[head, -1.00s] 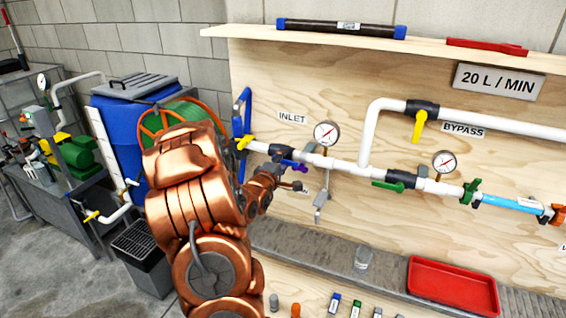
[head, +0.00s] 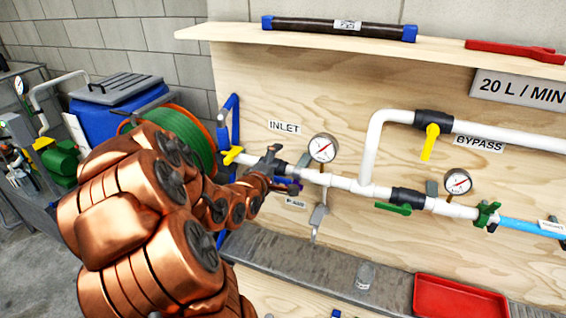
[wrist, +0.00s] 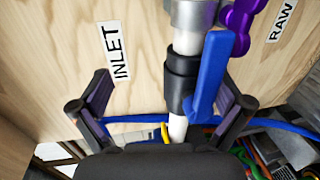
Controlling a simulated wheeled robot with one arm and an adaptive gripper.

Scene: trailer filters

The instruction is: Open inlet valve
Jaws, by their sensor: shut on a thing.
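The inlet valve (wrist: 182,80) is a dark body on the pale pipe, with a long blue handle (wrist: 208,78) lying roughly along the pipe at a slight slant. The INLET label (wrist: 113,50) is beside it and also shows in the head view (head: 284,127). My gripper (wrist: 165,108) is shut on the inlet valve, with one finger on each side of the valve and handle. The right finger is close against the handle; bare board shows between the left finger and the pipe. In the head view my gripper (head: 272,168) hides most of the valve.
The bypass valve (head: 432,130) and green-handled valve (head: 395,208) are further right. A red tray (head: 455,298) lies below.

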